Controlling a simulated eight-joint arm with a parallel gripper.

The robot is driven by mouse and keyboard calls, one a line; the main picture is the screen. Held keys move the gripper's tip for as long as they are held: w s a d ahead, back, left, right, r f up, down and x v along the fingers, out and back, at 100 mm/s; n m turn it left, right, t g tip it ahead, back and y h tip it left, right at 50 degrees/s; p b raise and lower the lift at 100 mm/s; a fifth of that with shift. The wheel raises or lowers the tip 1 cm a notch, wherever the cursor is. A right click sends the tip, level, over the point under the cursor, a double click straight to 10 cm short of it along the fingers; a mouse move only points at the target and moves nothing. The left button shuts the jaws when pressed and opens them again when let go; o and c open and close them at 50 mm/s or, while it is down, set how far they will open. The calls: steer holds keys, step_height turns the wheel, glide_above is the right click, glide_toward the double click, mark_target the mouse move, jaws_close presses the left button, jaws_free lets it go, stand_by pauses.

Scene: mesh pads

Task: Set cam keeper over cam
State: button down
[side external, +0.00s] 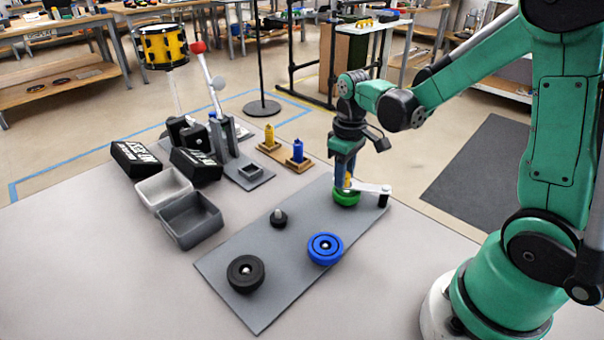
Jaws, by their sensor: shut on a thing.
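My gripper (345,183) points down over the green round part (346,197) at the far right end of the grey plate (300,285). It is shut on a small yellow part (348,181), mostly hidden by the fingers. I cannot tell whether the yellow part touches the green one. A pale lever with a black knob (384,196) extends right beside the green part. A blue ringed disc (325,248), a black disc (246,273) and a small dark peg piece (278,217) sit on the plate. I cannot tell for sure which pieces are the cam and cam keeper.
A yellow peg (269,138) and a blue peg (297,152) stand on wooden blocks behind the plate. Two grey bins (190,220), black boxes (135,158) and a grey fixture with a red-knobbed lever (198,48) stand left. The front left table is clear.

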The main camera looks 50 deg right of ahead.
steer(key=shift+s+a, duration=0.1)
steer(key=shift+a, duration=0.05)
stand_by(0.4)
steer(key=c, duration=0.6)
jaws_free()
steer(key=shift+r, duration=2.8)
steer(key=shift+s+a+r+m+t, duration=0.25)
steer(key=shift+s+a+r+t, duration=0.3)
steer(key=shift+a+t, duration=0.7)
steer(key=shift+s+a+r+m+t, duration=0.2)
steer(key=shift+s+a+r+t, duration=0.35)
steer(key=shift+a+t, duration=0.75)
steer(key=shift+s+a+r+m+t, duration=0.25)
steer(key=shift+s+a+r+t, duration=0.25)
steer(key=shift+a+t, duration=0.75)
